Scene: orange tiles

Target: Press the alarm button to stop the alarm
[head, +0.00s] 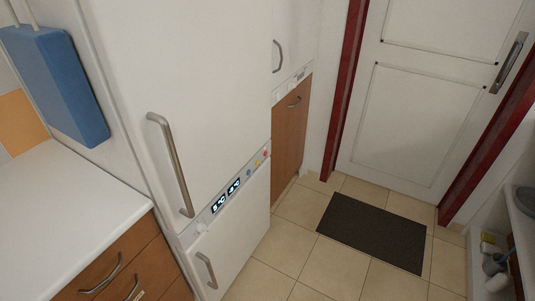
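A white fridge-freezer (185,75) stands in the middle of the head view. Between its upper and lower doors runs a narrow control panel with a lit dark display (226,196). To the right of the display are small coloured buttons: a red one (265,153) furthest right, then a yellow one (258,162). The others are too small to make out well, and I cannot read which one is the alarm button. Neither of my grippers is in view.
The fridge has a long upper handle (171,165) and a lower handle (207,270). A white counter (65,215) is at the left, below a blue board (55,85). A dark mat (373,232) lies before the white door (420,110). Tiled floor in front is clear.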

